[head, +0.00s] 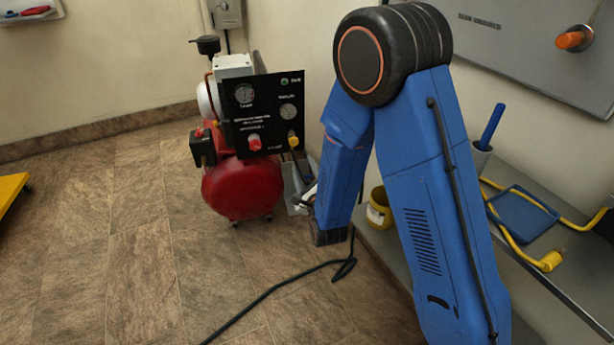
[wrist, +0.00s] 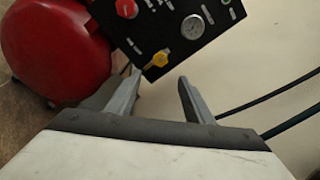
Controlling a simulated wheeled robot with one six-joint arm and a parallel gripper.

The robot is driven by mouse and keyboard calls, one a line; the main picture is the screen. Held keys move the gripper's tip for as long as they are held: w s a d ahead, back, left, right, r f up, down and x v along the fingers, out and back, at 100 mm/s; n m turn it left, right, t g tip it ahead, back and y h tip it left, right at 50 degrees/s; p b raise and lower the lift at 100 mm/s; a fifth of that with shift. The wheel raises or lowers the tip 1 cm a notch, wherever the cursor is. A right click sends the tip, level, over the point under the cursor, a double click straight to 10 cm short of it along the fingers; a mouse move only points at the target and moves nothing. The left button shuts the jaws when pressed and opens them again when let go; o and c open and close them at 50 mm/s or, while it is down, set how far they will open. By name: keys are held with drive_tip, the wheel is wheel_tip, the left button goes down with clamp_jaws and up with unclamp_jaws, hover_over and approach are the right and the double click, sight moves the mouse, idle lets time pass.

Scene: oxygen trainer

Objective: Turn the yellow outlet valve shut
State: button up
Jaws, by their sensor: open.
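The yellow outlet valve (head: 293,141) is on the lower right of the black panel (head: 265,106) of the red compressor. In the wrist view the valve (wrist: 157,60) shows as a small yellow knob with a handle slanting down and left, near the panel's lower edge. My gripper (wrist: 156,80) is open and empty. Its two grey fingers point towards the panel. The valve appears beyond the fingertips and between them in the picture; the exact gap cannot be told. In the head view the gripper is mostly hidden behind my blue arm, low and right of the panel.
The red tank (head: 242,188) stands on the tiled floor. A red knob (head: 254,143) is left of the valve, with a gauge (wrist: 192,26) above it. A black cable (head: 275,288) lies on the floor. A grey bench (head: 392,251) with a yellow cup (head: 379,210) is right.

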drive_tip(key=shift+v, duration=1.65)
